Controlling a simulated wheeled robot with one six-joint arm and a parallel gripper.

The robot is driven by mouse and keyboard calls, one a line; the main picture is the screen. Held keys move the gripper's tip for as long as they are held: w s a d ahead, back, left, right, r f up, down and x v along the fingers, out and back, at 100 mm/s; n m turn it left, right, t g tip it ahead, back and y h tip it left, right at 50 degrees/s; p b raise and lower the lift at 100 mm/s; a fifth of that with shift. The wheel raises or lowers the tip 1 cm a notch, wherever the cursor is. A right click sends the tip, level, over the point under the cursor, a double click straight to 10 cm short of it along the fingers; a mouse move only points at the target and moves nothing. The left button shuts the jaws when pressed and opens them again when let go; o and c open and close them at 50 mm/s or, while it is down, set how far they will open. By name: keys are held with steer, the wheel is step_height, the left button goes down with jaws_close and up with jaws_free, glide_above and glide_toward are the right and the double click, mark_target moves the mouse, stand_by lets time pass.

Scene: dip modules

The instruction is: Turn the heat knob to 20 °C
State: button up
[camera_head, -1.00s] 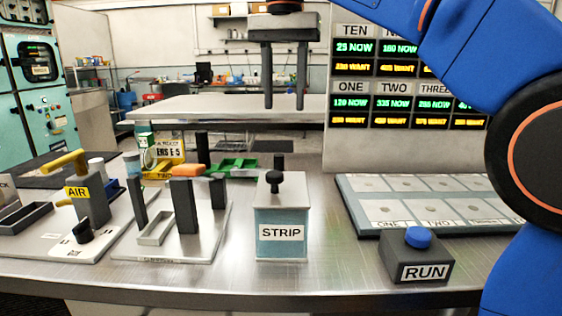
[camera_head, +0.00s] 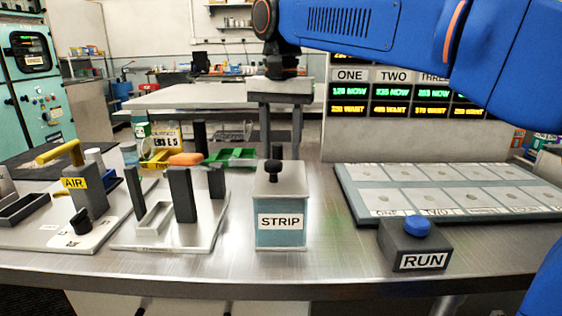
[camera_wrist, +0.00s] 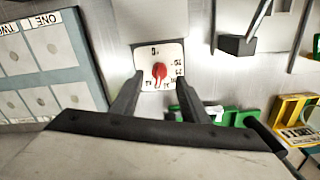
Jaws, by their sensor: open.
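A red knob (camera_wrist: 159,71) sits on a small white dial plate (camera_wrist: 145,52) with dark marks around it. The marks are too small to read surely, and so is the knob's exact pointing. My gripper (camera_head: 281,146) is open, pointing down behind the STRIP box in the head view. In the wrist view its two fingertips (camera_wrist: 160,78) appear on either side of the knob, with nothing held. Whether they are level with the knob or above it is not clear. In the head view I cannot make out the knob or its plate.
The STRIP box (camera_head: 281,205) with a black top knob stands in front of my gripper. A RUN button box (camera_head: 413,245) and a labelled panel (camera_head: 352,195) lie to the right. A green tray (camera_head: 232,157) and fixtures with upright posts (camera_head: 183,195) stand to the left.

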steer(key=shift+f, duration=1.75)
steer(key=shift+c, duration=0.2)
jaws_close()
